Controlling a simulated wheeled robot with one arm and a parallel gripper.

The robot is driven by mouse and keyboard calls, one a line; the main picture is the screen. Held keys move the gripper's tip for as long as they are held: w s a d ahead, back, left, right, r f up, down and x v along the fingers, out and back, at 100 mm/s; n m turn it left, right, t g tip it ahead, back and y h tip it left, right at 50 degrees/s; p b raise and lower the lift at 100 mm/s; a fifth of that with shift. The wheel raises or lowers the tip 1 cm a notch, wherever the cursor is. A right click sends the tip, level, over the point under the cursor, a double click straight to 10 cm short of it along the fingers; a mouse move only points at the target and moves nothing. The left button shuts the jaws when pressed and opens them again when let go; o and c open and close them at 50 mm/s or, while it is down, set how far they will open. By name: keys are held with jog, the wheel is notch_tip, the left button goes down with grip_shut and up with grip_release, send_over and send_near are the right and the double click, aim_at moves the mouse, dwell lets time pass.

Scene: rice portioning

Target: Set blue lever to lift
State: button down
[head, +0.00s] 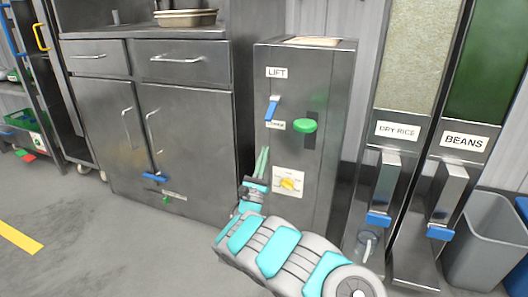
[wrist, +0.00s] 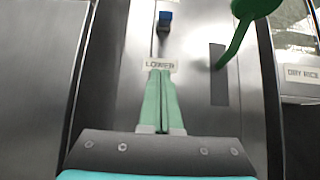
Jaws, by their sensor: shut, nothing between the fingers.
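The blue lever (head: 272,107) is on the front of the steel cabinet (head: 328,130), between the LIFT label (head: 277,72) above and the LOWER label (head: 276,125) below. It hangs just above the LOWER label. In the wrist view the blue lever (wrist: 166,18) shows at the top, above the LOWER label (wrist: 160,65). My gripper (head: 264,150) is shut and empty, below the lever and apart from it. In the wrist view my gripper's green fingers (wrist: 162,75) are together, their tips just under the LOWER label; I cannot tell if they touch the panel.
A green knob lever (head: 304,126) sticks out right of the blue lever, from a dark slot. A yellow dial (head: 290,184) is lower on the panel. Dispensers labelled DRY RICE (head: 397,131) and BEANS (head: 464,141) stand at right, and a grey bin (head: 488,245) beyond them.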

aim_at(271, 111)
jog(key=w+d+r, duration=0.1)
jog(key=w+r, duration=0.2)
jog(key=r, duration=0.6)
jog(key=shift+w+b, duration=0.15)
jog(key=shift+b, duration=0.25)
jog(key=shift+r+g, duration=0.1)
jog(key=shift+g, duration=0.2)
jog(key=shift+g+p, duration=0.3)
jog(key=shift+p, duration=0.1)
